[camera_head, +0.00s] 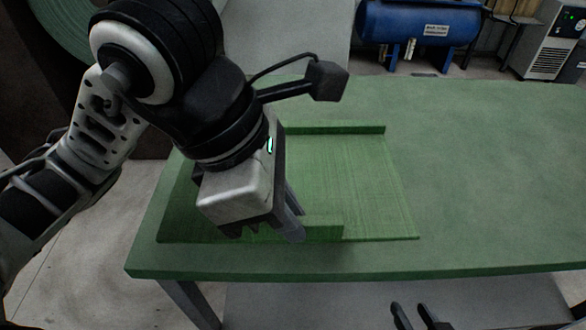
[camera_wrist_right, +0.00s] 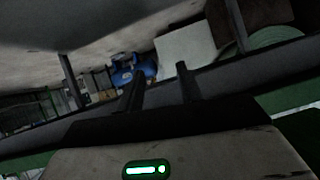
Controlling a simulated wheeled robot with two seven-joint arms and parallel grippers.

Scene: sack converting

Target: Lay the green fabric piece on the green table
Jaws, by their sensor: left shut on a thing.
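The green fabric piece (camera_head: 365,180) is spread over the left part of the green table (camera_head: 480,180) in the head view. Raised strips show along its far edge and near its front edge. My left gripper (camera_head: 290,232) points down over the fabric's front part and is shut on it; the gripper body hides the contact and part of the fabric's left side. My right gripper (camera_head: 416,316) is at the bottom of the head view, in front of the table, empty with its fingers apart. Its fingers also show in the right wrist view (camera_wrist_right: 158,88), where no fabric shows.
The table's right half is bare. A blue tank (camera_head: 418,22) and a grey cabinet (camera_head: 545,45) stand beyond the table. A large green roll (camera_head: 65,25) is at the upper left, partly behind my left arm.

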